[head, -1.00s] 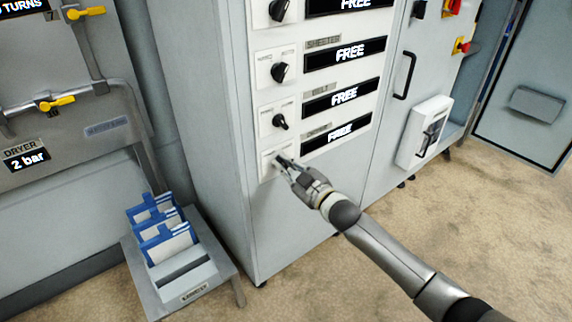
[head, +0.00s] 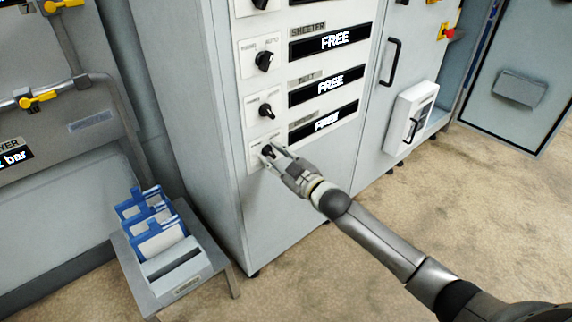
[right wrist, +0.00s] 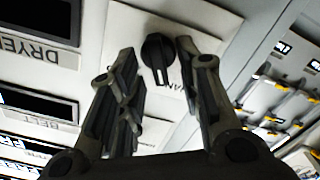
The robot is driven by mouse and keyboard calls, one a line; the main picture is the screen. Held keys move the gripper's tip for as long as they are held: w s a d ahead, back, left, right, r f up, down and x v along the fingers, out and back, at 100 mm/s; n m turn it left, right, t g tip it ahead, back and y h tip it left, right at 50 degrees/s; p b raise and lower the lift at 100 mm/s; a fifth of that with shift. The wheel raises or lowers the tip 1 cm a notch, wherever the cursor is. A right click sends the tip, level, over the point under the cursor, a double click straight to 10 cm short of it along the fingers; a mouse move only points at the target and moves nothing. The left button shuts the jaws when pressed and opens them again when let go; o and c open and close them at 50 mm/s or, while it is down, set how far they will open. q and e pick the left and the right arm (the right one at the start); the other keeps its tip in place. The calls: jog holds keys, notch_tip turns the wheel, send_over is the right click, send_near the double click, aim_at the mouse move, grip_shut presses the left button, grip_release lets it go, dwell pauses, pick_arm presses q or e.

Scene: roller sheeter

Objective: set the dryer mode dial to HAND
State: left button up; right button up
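The dryer mode dial (head: 267,150) is a small black knob on a white plate, the lowest in a column of similar knobs on the grey cabinet. The right wrist view shows its round body and ridge (right wrist: 157,58), with a partly hidden label beside it. A DRYER label (right wrist: 45,50) is at the left there. My right gripper (head: 271,154) is at this knob. Its two fingers are apart, one on each side of the knob, with visible gaps; I cannot tell how deep they reach. The display (head: 323,120) beside it reads FREE. My left gripper is not in view.
The belt dial (head: 265,110) and sheeter dial (head: 264,60) sit above on the same panel. A black door handle (head: 390,62) is to the right. A small stand (head: 190,285) with blue-edged cards is at lower left. Floor in front of the cabinet is clear.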

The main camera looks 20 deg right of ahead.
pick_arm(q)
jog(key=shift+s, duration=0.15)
pick_arm(e)
jog(key=v, duration=1.1)
jog(key=shift+s, duration=0.3)
jog(key=shift+d, duration=0.1)
